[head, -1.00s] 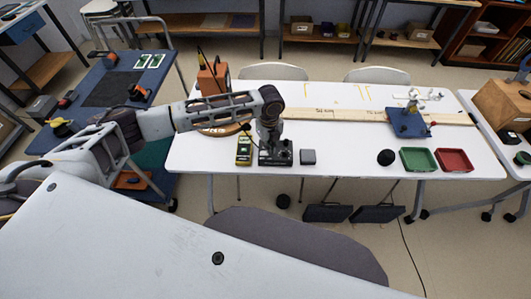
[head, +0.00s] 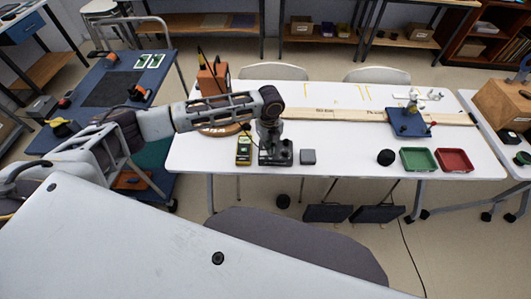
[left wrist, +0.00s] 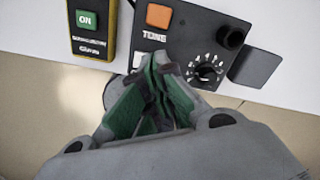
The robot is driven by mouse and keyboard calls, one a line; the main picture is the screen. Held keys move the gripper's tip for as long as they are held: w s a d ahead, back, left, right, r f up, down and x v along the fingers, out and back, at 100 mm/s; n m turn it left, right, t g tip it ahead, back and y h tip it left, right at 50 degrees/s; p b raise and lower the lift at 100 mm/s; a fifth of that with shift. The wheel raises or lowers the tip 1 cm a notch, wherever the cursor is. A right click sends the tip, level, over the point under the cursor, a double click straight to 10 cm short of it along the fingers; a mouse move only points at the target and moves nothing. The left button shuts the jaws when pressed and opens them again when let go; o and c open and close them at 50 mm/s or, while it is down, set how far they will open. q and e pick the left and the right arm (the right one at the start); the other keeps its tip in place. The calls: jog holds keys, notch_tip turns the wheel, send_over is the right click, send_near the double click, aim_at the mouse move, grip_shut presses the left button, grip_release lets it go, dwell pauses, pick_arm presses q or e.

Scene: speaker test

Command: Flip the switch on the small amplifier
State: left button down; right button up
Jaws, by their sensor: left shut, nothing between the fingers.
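The small amplifier, a dark box (head: 284,159), stands near the front edge of the white table in the head view. In the left wrist view its panel (left wrist: 182,30) carries an orange square (left wrist: 159,15), the label TONE, a dial (left wrist: 206,71) and a black knob (left wrist: 232,37). A small pale piece (left wrist: 138,60) shows beside the fingertips; I cannot tell whether it is the switch, as the fingers partly hide it. My left gripper (left wrist: 158,64) is shut and empty, pointing at the panel's lower edge; contact is unclear. It shows over the amplifier in the head view (head: 271,144). My right gripper is not in view.
A yellow-and-black device (head: 244,150) with a green ON button (left wrist: 86,20) stands close left of the amplifier. A small grey box (head: 308,156) sits to its right. Farther right are a black round object (head: 386,157), a green tray (head: 419,170) and a red tray (head: 455,170).

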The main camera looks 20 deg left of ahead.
pick_arm(q)
jog(key=shift+f, duration=0.2)
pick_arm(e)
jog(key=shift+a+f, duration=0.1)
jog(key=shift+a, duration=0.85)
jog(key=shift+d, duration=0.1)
pick_arm(q)
jog(key=shift+f, duration=0.3)
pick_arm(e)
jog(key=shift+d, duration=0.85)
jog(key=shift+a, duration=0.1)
pick_arm(q)
jog(key=shift+f, duration=0.25)
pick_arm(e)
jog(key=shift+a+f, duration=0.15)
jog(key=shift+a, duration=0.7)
pick_arm(q)
jog(key=shift+f, duration=0.1)
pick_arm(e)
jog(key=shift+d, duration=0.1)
